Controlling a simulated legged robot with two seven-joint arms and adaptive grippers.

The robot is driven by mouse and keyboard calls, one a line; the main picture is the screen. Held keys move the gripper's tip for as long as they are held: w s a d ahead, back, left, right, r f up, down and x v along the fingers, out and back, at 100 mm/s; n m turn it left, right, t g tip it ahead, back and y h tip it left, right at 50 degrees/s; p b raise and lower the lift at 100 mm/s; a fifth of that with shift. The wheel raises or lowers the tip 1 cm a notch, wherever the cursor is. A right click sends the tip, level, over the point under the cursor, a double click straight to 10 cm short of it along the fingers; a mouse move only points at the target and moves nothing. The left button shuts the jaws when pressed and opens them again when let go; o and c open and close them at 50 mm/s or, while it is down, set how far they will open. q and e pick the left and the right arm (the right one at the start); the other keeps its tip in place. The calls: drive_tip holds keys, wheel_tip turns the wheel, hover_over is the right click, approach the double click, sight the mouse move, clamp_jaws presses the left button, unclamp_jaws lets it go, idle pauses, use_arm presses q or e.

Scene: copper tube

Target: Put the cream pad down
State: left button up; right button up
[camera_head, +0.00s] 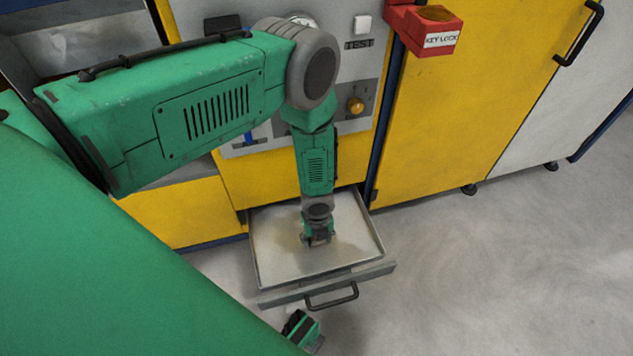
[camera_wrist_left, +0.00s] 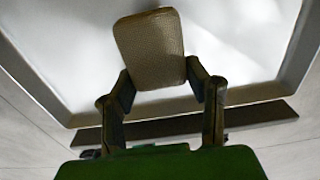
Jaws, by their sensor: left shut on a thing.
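The cream pad (camera_wrist_left: 150,48) shows in the left wrist view as a rounded, textured square between the fingers of my left gripper (camera_wrist_left: 166,88). The gripper is shut on it. In the head view my left gripper (camera_head: 317,241) points down inside an open metal drawer (camera_head: 280,262). The pad is mostly hidden there, and I cannot tell whether it touches the drawer floor. Part of my right gripper (camera_head: 303,330) shows at the bottom of the head view, low in front of the drawer; its fingers are not clear.
The drawer sticks out from a yellow cabinet (camera_head: 225,190), with a black handle (camera_head: 331,297) on its front. A red key lock box (camera_head: 430,28) and a yellow knob (camera_head: 355,105) are above. The floor (camera_head: 500,260) there is clear.

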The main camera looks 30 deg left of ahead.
sight(317, 244)
use_arm(q)
wheel_tip(317, 244, down, 3)
drive_tip(key=shift+s+d+r+b, duration=0.1)
drive_tip(key=shift+d+r+b, duration=0.05)
drive_tip(key=shift+b, duration=0.5)
drive_tip(key=shift+f, duration=0.35)
drive_tip(key=shift+a, duration=0.55)
drive_tip(key=o, duration=1.3)
drive_tip(key=shift+c, duration=0.2)
drive_tip(key=shift+d+r, duration=0.1)
drive_tip(key=shift+d, duration=0.25)
drive_tip(key=shift+r, duration=0.2)
wheel_tip(317, 244, up, 11)
drive_tip(key=p, duration=0.5)
drive_tip(key=shift+a, duration=0.15)
drive_tip(key=shift+r, duration=0.35)
drive_tip(key=shift+s+n, duration=0.3)
drive_tip(key=shift+s, duration=0.1)
drive_tip(key=s+a+r+n, duration=0.1)
drive_tip(key=s+r+n, duration=0.4)
drive_tip(key=s+n, duration=0.5)
drive_tip(key=s+a+r+n, duration=0.2)
drive_tip(key=s+r+n, duration=0.4)
drive_tip(key=n, duration=0.8)
drive_tip(key=s, duration=0.3)
drive_tip(key=shift+s+n+t, duration=0.3)
drive_tip(key=shift+s+n, duration=0.05)
drive_tip(key=shift+n, duration=0.05)
